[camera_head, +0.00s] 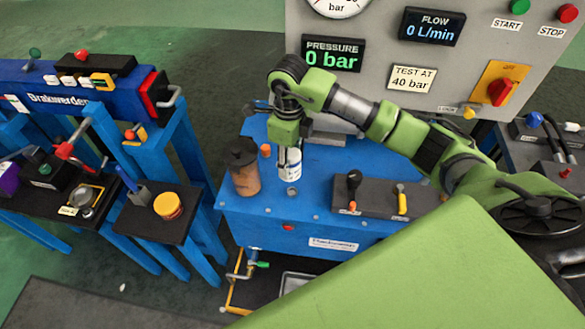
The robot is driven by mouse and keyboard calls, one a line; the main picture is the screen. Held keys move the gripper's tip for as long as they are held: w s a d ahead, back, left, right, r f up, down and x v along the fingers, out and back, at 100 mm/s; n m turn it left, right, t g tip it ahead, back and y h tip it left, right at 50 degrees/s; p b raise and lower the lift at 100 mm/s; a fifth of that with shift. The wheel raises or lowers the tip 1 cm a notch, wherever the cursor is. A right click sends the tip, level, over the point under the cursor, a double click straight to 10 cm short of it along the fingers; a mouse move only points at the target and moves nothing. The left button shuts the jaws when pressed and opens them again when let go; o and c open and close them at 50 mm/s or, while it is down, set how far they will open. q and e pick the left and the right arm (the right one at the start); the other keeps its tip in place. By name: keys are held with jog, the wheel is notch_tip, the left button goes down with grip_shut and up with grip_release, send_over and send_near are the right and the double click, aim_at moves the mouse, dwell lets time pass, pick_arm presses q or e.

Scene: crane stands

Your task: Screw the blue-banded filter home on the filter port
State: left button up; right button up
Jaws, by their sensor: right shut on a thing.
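The blue-banded filter (291,172) is a white canister with a blue band, upright above the blue bench top. My right gripper (289,148) points down from above and is shut on the filter's upper part. The filter's lower end is at or just above the bench top (322,171); I cannot tell whether it touches. My left gripper is not in view.
A brown jar with a dark lid (246,175) stands close left of the filter. A black lever block (376,198) sits to the right. The grey panel (360,70) rises behind, with a pressure display (333,54) reading 0 bar. The bench's front strip is clear.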

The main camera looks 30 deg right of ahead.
jog(key=f+m, duration=0.1)
jog(key=d+f+m, duration=0.1)
jog(key=shift+w+f+m, duration=0.3)
jog(key=shift+w, duration=0.1)
jog(key=shift+w+d+f, duration=0.1)
jog(key=shift+f, duration=0.05)
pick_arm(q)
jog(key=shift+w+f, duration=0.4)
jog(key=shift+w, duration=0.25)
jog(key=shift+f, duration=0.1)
pick_arm(e)
jog(key=shift+f+b, duration=2.25)
jog(key=shift+f, duration=0.6)
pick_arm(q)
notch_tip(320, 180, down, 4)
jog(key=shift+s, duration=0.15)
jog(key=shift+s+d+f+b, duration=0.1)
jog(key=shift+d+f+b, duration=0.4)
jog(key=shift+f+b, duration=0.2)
pick_arm(e)
jog(key=shift+f, duration=0.9)
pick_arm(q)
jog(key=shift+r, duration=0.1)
